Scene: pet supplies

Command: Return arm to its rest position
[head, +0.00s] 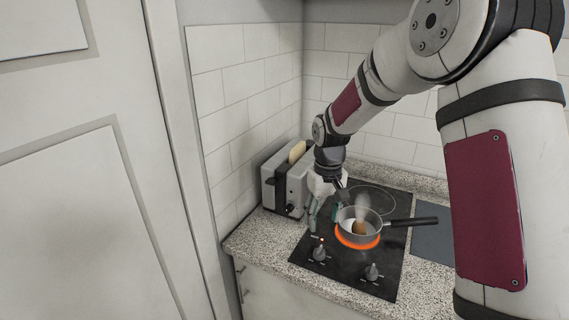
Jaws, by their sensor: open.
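My arm reaches in from the right side of the head view and bends down toward the cooktop. My gripper (325,213) points downward over the left part of the black cooktop (376,283), just left of the saucepan. It is open, and I see nothing between its fingers. The saucepan (378,238) sits on a burner that glows orange, with its dark handle pointing right. A brown, roundish item (359,228) lies in the pan, and faint steam rises above it. How far the fingertips are from the pan's rim is hard to tell.
A toaster (273,188) with a slice of bread (297,151) stands behind and left of my gripper, close to it. Two knobs (319,252) are at the cooktop's front. Tiled walls close off the back and left. A white door (80,200) fills the left.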

